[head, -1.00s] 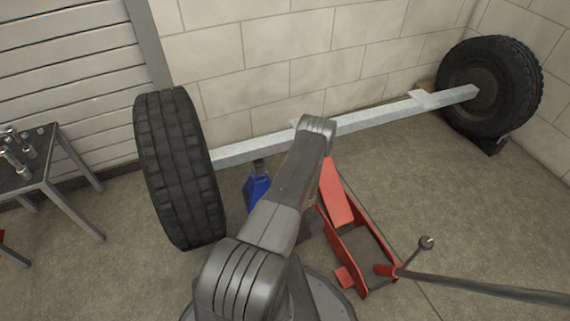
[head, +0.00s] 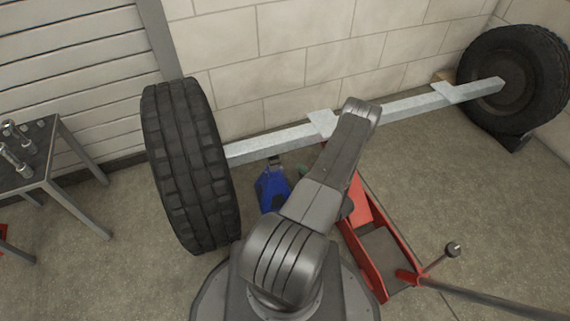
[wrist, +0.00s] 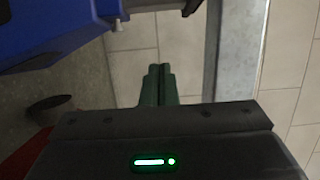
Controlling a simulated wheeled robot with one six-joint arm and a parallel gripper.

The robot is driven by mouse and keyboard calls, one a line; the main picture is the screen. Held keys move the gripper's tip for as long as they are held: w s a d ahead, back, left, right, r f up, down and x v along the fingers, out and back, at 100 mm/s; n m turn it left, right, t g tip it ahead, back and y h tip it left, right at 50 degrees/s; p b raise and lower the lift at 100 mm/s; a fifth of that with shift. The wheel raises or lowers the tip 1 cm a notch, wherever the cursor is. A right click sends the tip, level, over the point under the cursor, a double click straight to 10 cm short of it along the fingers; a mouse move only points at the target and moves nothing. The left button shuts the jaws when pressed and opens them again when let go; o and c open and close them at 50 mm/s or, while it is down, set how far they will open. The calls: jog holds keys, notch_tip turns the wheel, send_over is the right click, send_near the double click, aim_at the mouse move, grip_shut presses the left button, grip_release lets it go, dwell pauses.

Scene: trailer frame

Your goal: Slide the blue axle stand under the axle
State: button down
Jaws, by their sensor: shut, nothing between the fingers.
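The blue axle stand (head: 272,188) stands on the floor between the left tire and the red jack. Its dark top is close to the near lower edge of the grey axle (head: 268,144); I cannot tell how far under it is. In the wrist view the blue stand (wrist: 50,28) fills the upper left, and the axle (wrist: 235,60) runs down the right. My gripper (wrist: 158,72) has its green fingers together and empty, apart from both. In the head view only a bit of green shows beside my arm, just right of the stand.
A red floor jack (head: 375,245) with a long handle stands right of the stand, close to my arm. Tires stand at the axle's left (head: 190,165) and right (head: 515,80) ends. A block wall (head: 310,50) is behind. A metal table (head: 45,165) is at the left.

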aim_at(279, 171)
jog(key=w+a+b, duration=0.2)
jog(key=w+a, duration=0.1)
jog(key=a, duration=0.4)
jog(key=shift+a, duration=0.15)
jog(key=shift+s+a+b, duration=0.25)
jog(key=shift+a+b, duration=0.15)
jog(key=shift+a, duration=0.25)
jog(key=shift+s+a, duration=0.15)
jog(key=shift+a, duration=0.15)
jog(key=shift+d, duration=0.1)
